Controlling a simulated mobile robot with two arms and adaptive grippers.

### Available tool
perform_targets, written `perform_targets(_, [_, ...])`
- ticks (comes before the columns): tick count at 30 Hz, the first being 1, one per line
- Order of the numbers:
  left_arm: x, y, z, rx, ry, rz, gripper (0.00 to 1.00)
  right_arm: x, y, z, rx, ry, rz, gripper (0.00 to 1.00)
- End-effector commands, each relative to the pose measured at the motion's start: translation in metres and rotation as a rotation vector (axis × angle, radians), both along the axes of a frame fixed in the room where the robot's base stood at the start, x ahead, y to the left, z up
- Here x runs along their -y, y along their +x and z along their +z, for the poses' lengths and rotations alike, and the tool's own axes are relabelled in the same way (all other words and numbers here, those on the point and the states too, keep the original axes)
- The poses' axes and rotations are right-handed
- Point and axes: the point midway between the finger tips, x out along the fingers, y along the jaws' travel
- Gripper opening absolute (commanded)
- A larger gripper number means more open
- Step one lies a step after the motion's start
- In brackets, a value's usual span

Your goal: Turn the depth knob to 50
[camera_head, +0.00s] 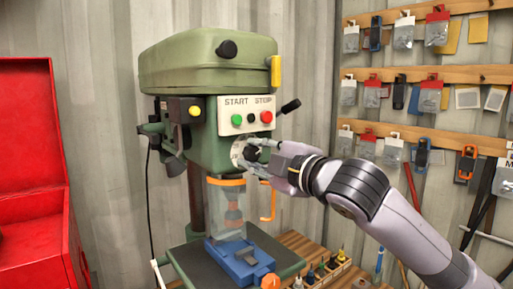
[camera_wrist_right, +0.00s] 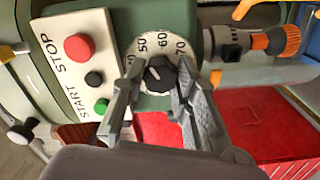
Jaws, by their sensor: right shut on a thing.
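The depth knob (camera_wrist_right: 160,73) is a black knob on a white dial (camera_wrist_right: 143,50) with numbers; 50, 60 and 70 can be read in the right wrist view. A small pale mark shows on the knob, but which number it points to is hard to tell. In the head view the dial (camera_head: 237,153) is on the front of the green drill press (camera_head: 208,75), below the STOP button. My right gripper (camera_head: 251,153) reaches in from the right, its two fingers shut on either side of the knob; it also shows in the right wrist view (camera_wrist_right: 157,84). My left gripper is out of view.
The green START button (camera_head: 237,120) and red STOP button (camera_head: 266,117) are just above the dial. A black-tipped lever (camera_head: 290,106) sticks out to the right. A blue vise (camera_head: 238,262) stands below.

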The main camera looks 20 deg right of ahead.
Motion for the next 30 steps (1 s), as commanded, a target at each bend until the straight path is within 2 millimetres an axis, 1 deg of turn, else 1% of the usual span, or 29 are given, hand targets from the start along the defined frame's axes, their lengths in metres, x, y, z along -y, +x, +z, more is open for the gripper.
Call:
perform_targets(1, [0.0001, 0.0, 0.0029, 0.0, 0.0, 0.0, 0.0, 0.0001, -0.0001, 0.001, 0.005, -0.014, 0.0, 0.0])
perform_targets(6, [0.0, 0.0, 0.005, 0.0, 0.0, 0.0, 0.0, -0.0003, -0.0002, 0.0001, 0.017, -0.046, 0.001, 0.0])
perform_targets(20, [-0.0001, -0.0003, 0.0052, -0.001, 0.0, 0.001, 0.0, -0.0005, -0.0002, -0.0009, 0.019, -0.055, 0.001, 0.0])
perform_targets(21, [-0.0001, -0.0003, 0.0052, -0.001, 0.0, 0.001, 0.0, -0.0005, -0.0002, -0.0009, 0.019, -0.055, 0.001, 0.29])
perform_targets(27, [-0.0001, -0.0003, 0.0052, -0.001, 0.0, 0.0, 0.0, -0.0003, -0.0001, -0.0007, 0.019, -0.055, 0.0, 0.42])
perform_targets(30, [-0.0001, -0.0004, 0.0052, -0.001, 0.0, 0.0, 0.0, -0.0003, -0.0001, -0.0005, 0.019, -0.054, 0.0, 0.47])
